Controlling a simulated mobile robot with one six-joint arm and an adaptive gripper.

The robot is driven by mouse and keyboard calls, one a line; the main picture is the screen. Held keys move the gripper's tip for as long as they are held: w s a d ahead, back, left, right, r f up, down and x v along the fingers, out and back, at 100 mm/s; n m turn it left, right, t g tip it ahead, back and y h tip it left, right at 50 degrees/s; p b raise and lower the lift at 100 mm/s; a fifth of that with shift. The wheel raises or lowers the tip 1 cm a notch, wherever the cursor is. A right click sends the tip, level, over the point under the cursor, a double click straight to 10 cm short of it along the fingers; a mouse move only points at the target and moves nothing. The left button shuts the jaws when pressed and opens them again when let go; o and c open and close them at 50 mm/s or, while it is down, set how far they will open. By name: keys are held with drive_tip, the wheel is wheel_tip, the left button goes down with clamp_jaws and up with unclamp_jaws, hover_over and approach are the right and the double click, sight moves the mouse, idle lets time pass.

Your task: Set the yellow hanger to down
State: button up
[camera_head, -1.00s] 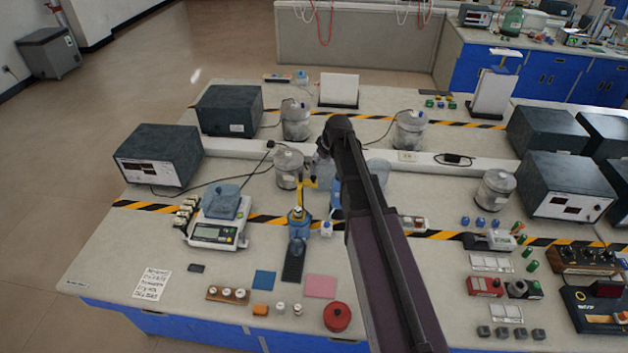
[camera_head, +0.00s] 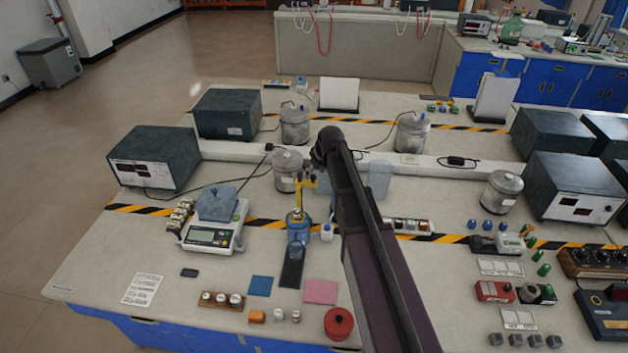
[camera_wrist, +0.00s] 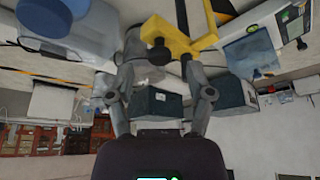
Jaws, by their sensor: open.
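The yellow hanger (camera_head: 299,189) is a small angled bracket above a blue stand (camera_head: 297,222), left of the end of my arm in the head view. In the wrist view, which looks upside down, the yellow hanger (camera_wrist: 185,42) is large and close, with a dark round knob on it. My gripper (camera_wrist: 165,45) is open, with one finger to each side of part of the hanger. I cannot tell whether a finger touches it. In the head view my arm hides most of the gripper.
A grey lidded canister (camera_head: 287,172) stands just behind the hanger. A digital scale (camera_head: 212,236) is to the left, a clear beaker (camera_head: 379,180) to the right beyond my arm.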

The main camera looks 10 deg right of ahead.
drive_tip(key=shift+b+x, duration=0.5)
drive_tip(key=shift+x, duration=0.3)
clamp_jaws()
